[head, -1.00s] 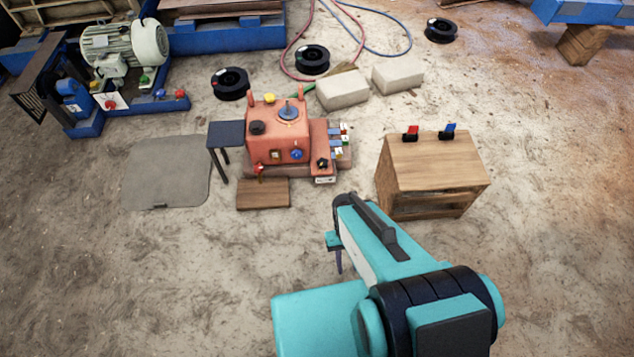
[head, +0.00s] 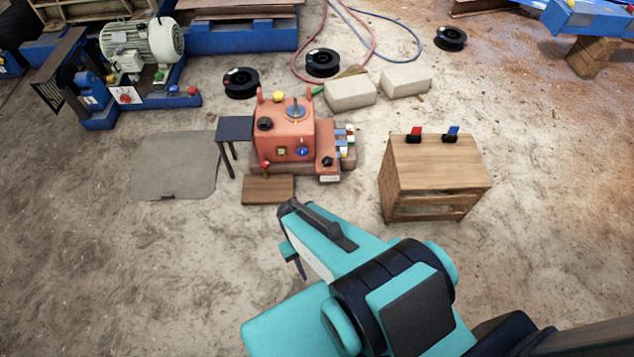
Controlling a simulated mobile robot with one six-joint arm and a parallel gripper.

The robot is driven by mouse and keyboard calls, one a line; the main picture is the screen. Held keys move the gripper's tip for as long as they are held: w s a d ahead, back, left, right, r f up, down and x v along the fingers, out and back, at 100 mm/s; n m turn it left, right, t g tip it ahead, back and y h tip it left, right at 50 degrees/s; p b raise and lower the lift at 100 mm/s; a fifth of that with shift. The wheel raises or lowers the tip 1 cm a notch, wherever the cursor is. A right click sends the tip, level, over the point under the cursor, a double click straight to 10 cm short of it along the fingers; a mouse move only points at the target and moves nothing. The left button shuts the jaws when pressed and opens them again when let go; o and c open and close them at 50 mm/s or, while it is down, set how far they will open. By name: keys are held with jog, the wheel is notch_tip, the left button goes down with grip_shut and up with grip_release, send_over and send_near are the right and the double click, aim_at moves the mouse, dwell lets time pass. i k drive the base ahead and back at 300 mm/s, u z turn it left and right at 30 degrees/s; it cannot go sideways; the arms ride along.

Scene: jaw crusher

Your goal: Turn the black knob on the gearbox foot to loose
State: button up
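The red gearbox (head: 284,140) stands on the floor near the middle of the head view. A small black knob (head: 327,161) sits on the low red foot (head: 328,145) at its right front, above a small white label whose text is too small to read. My teal arm reaches in from the bottom right. My gripper (head: 301,269) hangs at the arm's far end, in front of the gearbox and well apart from the knob. The arm mostly hides it, so its opening cannot be made out.
A wooden cabinet (head: 437,178) with red and blue clips on top stands right of the gearbox. A dark small table (head: 235,130) and a wooden board (head: 268,189) lie close at its left and front. A grey mat (head: 174,165) is farther left. Bare floor lies in front.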

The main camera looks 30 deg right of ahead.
aim_at(326, 161)
jog(key=u, duration=0.3)
jog(key=k, duration=1.7)
jog(key=z, duration=0.75)
jog(key=i, duration=1)
jog(key=u, duration=0.05)
